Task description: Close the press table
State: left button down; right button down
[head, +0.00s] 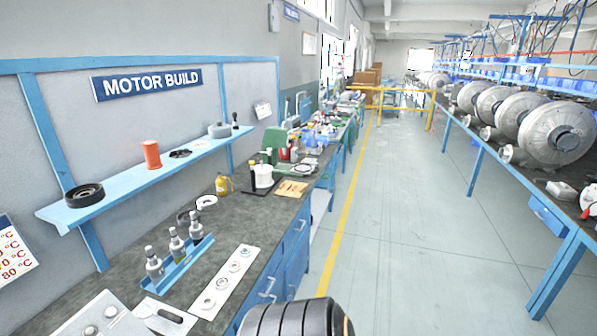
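No thing in the head view is clearly marked as the press table. A long dark-topped bench (240,215) runs along the left wall, with blue drawers and handles (297,258) on its aisle side. The drawer fronts look roughly flush, but I cannot tell whether each is fully shut. A green machine (275,142), possibly a press, stands further back on this bench; its details are too small to tell. Neither of my grippers shows. A dark ribbed rounded shape (295,318) cuts into the bottom edge; I cannot tell what it is.
A blue shelf (150,170) hangs above. The aisle (390,230) is clear. On the right, a blue bench (565,275) carries large grey blower housings (557,133).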

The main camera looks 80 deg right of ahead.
aim_at(307, 169)
jog(key=z, duration=2.9)
jog(key=i+l+u, duration=0.15)
jog(key=i+u, duration=0.25)
jog(key=i+l+u, duration=0.2)
jog(key=u, duration=0.2)
jog(key=i+l, duration=0.3)
jog(key=i+l+u, duration=0.1)
jog(key=i+l, duration=0.5)
jog(key=l, duration=0.2)
jog(key=i+l+u, duration=0.1)
jog(key=i+l, duration=0.2)
jog(key=i+l+u, duration=0.1)
jog(key=i+l, duration=0.2)
jog(key=l, duration=0.2)
jog(key=i+l, duration=0.25)
jog(key=l, duration=0.15)
jog(key=i+l+u, duration=0.1)
jog(key=i+l, duration=0.15)
jog(key=l, duration=0.15)
